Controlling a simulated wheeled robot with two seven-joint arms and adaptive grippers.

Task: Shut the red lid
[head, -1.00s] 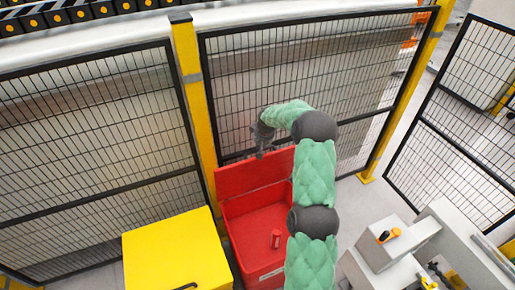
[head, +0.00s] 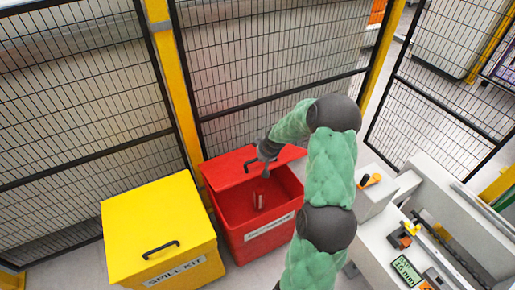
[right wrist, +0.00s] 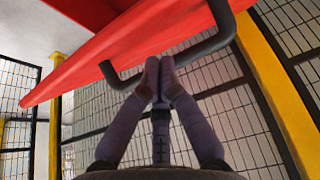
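The red lid (head: 226,172) of the red bin (head: 236,213) is partly open, hinged at the back and tilted over the rear of the opening. Its black handle (head: 250,163) is on top. My right gripper (head: 265,153) is at the lid's right part, by the handle. In the right wrist view the gripper's fingertips (right wrist: 159,70) are together, overlapping the black handle (right wrist: 205,45) against the red lid (right wrist: 85,68). The fingers look shut; no clear grip on the bar shows. My left gripper is out of view.
A small red can-like object (head: 259,201) is inside the bin. A closed yellow spill kit box (head: 155,222) stands left of it. Mesh fence (head: 250,60) and a yellow post (head: 178,90) stand behind. Grey equipment (head: 400,225) is at the right.

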